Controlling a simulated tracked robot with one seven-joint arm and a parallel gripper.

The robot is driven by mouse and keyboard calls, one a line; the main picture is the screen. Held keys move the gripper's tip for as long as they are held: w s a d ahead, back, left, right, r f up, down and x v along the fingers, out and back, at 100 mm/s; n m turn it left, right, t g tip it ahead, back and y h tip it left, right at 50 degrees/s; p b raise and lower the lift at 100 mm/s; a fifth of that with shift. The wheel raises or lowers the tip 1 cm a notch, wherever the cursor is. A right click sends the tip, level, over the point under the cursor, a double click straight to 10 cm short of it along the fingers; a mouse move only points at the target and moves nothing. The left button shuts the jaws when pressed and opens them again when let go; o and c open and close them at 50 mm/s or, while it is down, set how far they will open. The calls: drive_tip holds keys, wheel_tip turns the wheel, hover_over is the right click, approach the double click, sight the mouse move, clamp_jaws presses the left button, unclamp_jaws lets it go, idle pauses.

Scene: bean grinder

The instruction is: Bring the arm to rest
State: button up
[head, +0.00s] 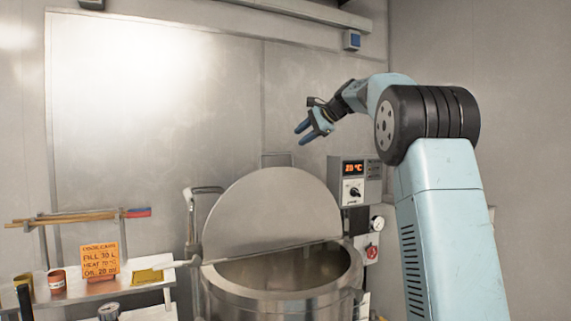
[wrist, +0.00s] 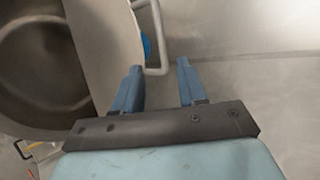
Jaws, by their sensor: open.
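My gripper (head: 304,133) is raised in the air above and behind the large steel kettle (head: 285,301) in the head view. Its two blue fingers point left and slightly down. In the wrist view the fingers of my gripper (wrist: 158,78) are apart with nothing between them. The kettle's round lid (head: 270,215) stands tilted up at the back, and the kettle's mouth is open. In the wrist view the dark round opening of the kettle (wrist: 40,62) lies at the left, with a pale bent handle (wrist: 158,45) just beyond the fingers.
A control box (head: 353,182) reading about 20 °C is right of the lid, with a red switch (head: 371,252) below. At the left, a shelf holds an orange card (head: 100,262), small cups (head: 57,281) and a yellow piece (head: 147,276). A wooden stick rack (head: 75,217) hangs above.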

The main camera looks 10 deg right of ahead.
drive_tip(key=s+a+f+n+g+h, duration=0.1)
drive_tip(key=s+f+n+h, duration=0.3)
drive_tip(key=s, duration=0.9)
drive_tip(key=s+a+f+n+g, duration=0.1)
drive_tip(key=s+f+n, duration=0.1)
drive_tip(key=s+f, duration=0.75)
drive_tip(key=s+f+n+h, duration=0.2)
drive_tip(key=s+f+n, duration=0.1)
drive_tip(key=s, duration=1.2)
drive_tip(key=s+d+f+n+h, duration=0.1)
drive_tip(key=s+f+n, duration=0.2)
drive_tip(key=s+f, duration=0.9)
drive_tip(key=shift+s+d+n+g+h, duration=0.3)
drive_tip(key=shift+s+d+g+h, duration=0.1)
drive_tip(key=shift+s, duration=0.4)
